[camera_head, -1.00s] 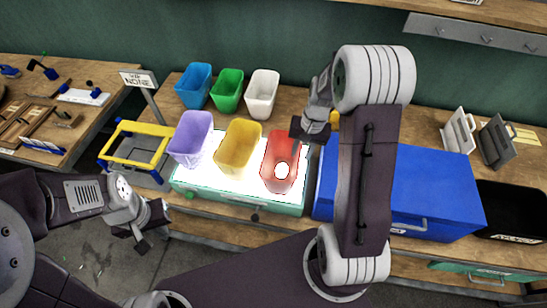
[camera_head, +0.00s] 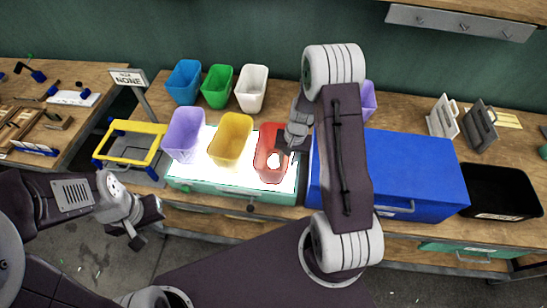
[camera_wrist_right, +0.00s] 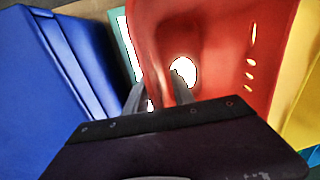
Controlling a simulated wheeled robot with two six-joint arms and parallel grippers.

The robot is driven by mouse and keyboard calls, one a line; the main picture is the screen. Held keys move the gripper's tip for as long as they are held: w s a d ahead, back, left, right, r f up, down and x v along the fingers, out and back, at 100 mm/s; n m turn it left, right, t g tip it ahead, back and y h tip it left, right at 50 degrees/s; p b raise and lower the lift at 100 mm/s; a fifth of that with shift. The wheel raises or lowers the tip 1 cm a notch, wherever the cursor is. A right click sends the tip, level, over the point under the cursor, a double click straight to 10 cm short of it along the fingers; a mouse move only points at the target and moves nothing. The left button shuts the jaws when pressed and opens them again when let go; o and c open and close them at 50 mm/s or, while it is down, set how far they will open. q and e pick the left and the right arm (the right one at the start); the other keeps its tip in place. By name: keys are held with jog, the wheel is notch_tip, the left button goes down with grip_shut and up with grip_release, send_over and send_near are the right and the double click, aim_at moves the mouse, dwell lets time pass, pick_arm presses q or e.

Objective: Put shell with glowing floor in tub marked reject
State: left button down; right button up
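The red shell (camera_head: 267,150) stands upright on the glowing light panel. A bright white patch shows low inside it, also in the right wrist view (camera_wrist_right: 182,72). The yellow shell (camera_head: 232,138) and purple shell (camera_head: 184,135) beside it show no such patch. My right gripper (camera_head: 290,150) is at the red shell's right wall. In the right wrist view its fingers (camera_wrist_right: 160,95) stand apart, one on each side of that wall; contact is unclear. My left gripper (camera_head: 137,230) is empty at the lower left; its finger gap is unclear. A black tub (camera_head: 500,193) at the far right has a label, too small to read.
Blue, green and white bins (camera_head: 252,89) stand behind the panel (camera_head: 235,194). A large blue box (camera_head: 415,170) lies between the panel and the black tub. Another purple shell (camera_head: 369,100) is partly hidden behind my right arm. A yellow-handled basket (camera_head: 130,150) stands left.

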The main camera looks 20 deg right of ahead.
grip_shut()
dwell(1.3)
